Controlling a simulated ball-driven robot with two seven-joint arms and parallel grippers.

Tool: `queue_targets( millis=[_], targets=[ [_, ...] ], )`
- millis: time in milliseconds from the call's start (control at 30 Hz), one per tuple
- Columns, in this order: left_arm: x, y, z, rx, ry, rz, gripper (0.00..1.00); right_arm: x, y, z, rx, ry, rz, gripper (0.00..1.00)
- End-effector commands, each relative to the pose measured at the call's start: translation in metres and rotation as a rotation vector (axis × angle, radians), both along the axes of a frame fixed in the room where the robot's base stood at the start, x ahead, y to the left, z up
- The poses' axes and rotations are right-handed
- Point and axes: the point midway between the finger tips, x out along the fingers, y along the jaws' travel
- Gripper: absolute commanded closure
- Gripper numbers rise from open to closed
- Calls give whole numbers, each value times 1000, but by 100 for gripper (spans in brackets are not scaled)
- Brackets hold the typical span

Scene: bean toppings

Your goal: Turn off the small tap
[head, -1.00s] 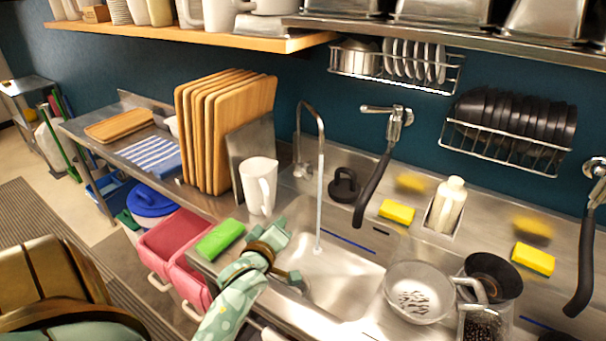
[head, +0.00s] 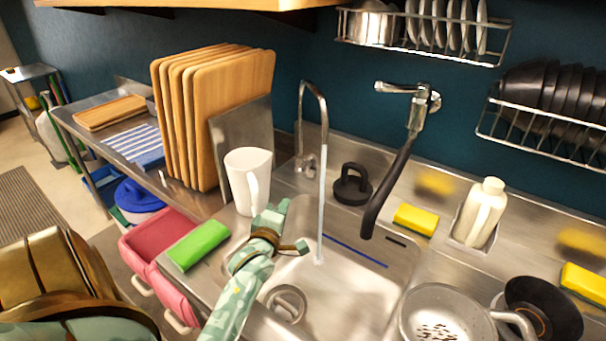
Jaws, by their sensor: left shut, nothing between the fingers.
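The small tap (head: 324,125) is a thin chrome gooseneck at the back left of the sink (head: 350,270). A thin stream of water runs from its spout into the basin. Its short handle (head: 307,165) shows low on the post. My left gripper (head: 276,214), pale green, is shut and empty. It is in front of and below the tap, over the sink's left edge, and appears apart from the handle. My right gripper is not in view.
A white pitcher (head: 248,180) stands just left of my left gripper. A larger wall tap (head: 408,150) with a black hose hangs to the right. A green sponge (head: 199,245) lies at the front left. A strainer (head: 440,305) stands at the right.

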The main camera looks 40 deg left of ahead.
Motion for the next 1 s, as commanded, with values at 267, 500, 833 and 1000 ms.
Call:
queue_targets(
  millis=[267, 500, 833, 1000],
  targets=[
    [55, 28, -5, 5, 1, 1, 100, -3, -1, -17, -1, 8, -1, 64],
    [102, 51, -8, 4, 2, 0, 100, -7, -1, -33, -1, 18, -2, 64],
    [148, 74, -10, 3, 4, 0, 100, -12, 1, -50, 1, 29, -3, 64],
    [155, 78, -9, 1, 2, 0, 100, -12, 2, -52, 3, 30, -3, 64]
  ],
)
